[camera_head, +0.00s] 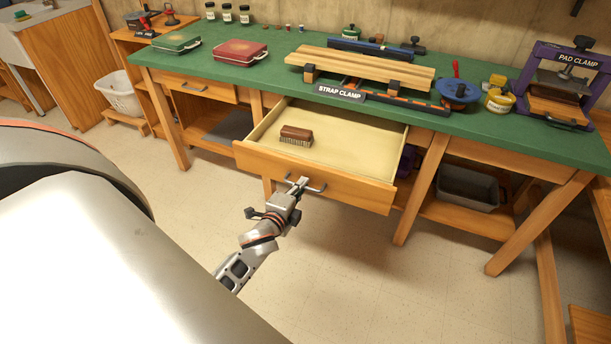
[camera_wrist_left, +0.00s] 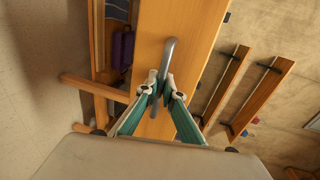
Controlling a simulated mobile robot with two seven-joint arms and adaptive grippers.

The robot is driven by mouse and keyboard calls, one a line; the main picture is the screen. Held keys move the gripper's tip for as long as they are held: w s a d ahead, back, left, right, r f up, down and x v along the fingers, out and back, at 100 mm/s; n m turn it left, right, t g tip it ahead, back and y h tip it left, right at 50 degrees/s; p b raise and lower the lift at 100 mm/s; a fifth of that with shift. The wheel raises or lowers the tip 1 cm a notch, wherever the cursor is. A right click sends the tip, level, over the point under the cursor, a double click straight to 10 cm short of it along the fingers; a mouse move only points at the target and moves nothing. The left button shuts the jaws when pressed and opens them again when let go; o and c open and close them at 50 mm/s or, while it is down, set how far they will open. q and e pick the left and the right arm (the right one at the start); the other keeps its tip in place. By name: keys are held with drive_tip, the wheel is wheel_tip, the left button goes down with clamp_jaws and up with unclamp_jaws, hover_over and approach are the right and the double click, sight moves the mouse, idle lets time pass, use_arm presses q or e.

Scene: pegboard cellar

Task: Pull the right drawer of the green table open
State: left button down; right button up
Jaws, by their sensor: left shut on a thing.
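The green table (camera_head: 470,135) stands across the head view, with a left drawer (camera_head: 196,86) that is closed. Its right drawer (camera_head: 345,187) is pulled well out, and its inside shows. A brush (camera_head: 296,135) with a wooden back lies in it, towards the left. My left gripper (camera_head: 299,184) is at the middle of the drawer front, shut on the grey bar handle (camera_head: 318,188). In the left wrist view the two fingertips (camera_wrist_left: 164,92) close around the handle (camera_wrist_left: 168,60). My right gripper is in neither view.
A strap clamp with wooden boards (camera_head: 360,68), a pad clamp (camera_head: 562,85), a red case (camera_head: 240,52) and a green case (camera_head: 177,43) stand on the table top. A grey bin (camera_head: 468,188) sits on the lower shelf. The floor (camera_head: 360,270) before the drawer is clear.

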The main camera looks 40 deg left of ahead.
use_arm(q)
drive_tip(key=shift+v, duration=0.85)
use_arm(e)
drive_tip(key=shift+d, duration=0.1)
use_arm(q)
drive_tip(key=shift+f, duration=0.2)
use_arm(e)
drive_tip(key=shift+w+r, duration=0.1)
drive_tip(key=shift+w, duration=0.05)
use_arm(q)
drive_tip(key=c, duration=2.5)
unclamp_jaws()
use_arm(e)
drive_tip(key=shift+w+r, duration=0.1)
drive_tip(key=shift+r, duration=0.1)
use_arm(q)
drive_tip(key=shift+s, duration=0.1)
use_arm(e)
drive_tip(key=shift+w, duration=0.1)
use_arm(q)
drive_tip(key=v, duration=1.2)
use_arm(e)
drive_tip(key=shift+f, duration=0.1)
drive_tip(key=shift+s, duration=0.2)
